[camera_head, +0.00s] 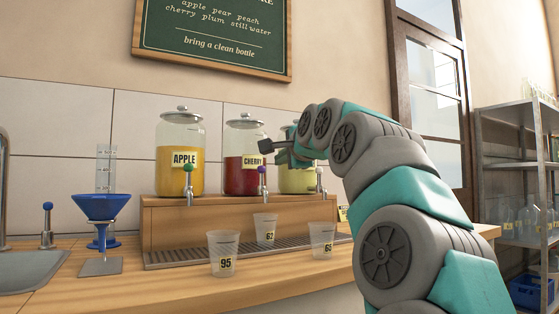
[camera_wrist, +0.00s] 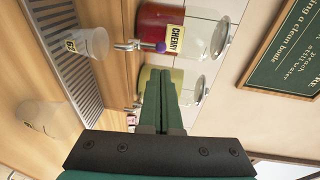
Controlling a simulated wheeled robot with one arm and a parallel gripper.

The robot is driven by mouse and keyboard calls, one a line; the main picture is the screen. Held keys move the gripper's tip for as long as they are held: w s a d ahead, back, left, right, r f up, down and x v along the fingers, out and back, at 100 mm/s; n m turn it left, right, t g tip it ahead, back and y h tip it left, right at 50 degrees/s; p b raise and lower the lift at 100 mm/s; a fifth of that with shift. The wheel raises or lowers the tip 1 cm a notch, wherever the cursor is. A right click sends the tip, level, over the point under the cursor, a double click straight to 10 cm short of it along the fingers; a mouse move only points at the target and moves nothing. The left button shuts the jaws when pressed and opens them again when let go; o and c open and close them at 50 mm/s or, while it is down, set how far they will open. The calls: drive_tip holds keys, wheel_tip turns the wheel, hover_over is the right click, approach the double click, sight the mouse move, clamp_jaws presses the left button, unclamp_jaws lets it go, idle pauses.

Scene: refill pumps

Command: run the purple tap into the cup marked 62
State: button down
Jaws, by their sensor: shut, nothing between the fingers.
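The purple tap (camera_head: 262,169) is the knobbed tap on the cherry jar (camera_head: 243,178). Its knob (camera_wrist: 160,47) also shows in the wrist view, close to the fingertips. The clear cup marked 62 (camera_head: 265,229) stands upright on the drip tray below the purple tap. It looks empty, and it also shows in the wrist view (camera_wrist: 93,42). My gripper (camera_head: 282,157) is in front of the jars, to the right of and slightly above the purple knob. Its green fingers (camera_wrist: 164,76) are shut and empty. Whether they touch the knob cannot be told.
A clear cup marked 95 (camera_head: 223,254) and another cup (camera_head: 321,241) stand on the counter in front of the tray (camera_head: 185,257). The apple jar (camera_head: 180,155) has a green tap. A pale green jar (camera_head: 297,182) is partly hidden by my arm. A blue funnel (camera_head: 102,207) stands left.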

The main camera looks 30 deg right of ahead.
sight(263, 169)
drive_tip(key=w, duration=0.4)
drive_tip(key=w+d+f+p, duration=0.1)
drive_tip(key=w, duration=0.6)
drive_tip(key=shift+w+d+f+p, duration=0.2)
drive_tip(key=shift+w+f+p, duration=0.15)
drive_tip(key=shift+p, duration=0.05)
drive_tip(key=shift+r+p, duration=0.2)
drive_tip(key=shift+p, duration=0.3)
